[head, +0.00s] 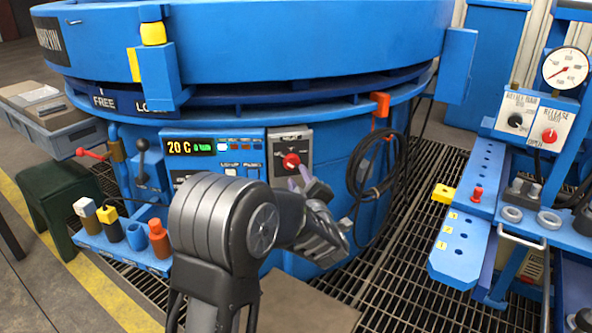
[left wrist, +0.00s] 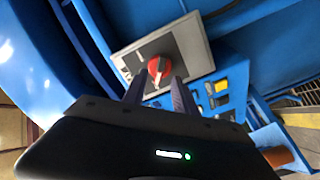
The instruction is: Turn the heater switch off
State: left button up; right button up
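The heater switch is a red rotary knob (head: 291,160) on a grey plate (head: 303,140) on the blue furnace's front, right of a lit display reading 20 C. In the left wrist view the knob (left wrist: 158,68) sits on its plate (left wrist: 192,48), just beyond the fingertips and roughly between them. My left gripper (head: 299,178) is just below and in front of the knob; it also shows in the left wrist view (left wrist: 158,82), with its two dark fingers apart and nothing held. I cannot tell whether a finger touches the knob. My right gripper is not in view.
The display panel (head: 213,153) with small buttons lies left of the knob. A coiled black cable (head: 378,170) hangs to its right. A blue rack (head: 118,248) with small tools juts out at lower left. A gauge stand (head: 540,115) stands at right, beyond floor grating.

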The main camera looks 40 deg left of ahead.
pick_arm(q)
jog(key=v, duration=0.3)
jog(key=shift+s+d, duration=0.1)
jog(key=shift+d, duration=0.05)
dwell(0.4)
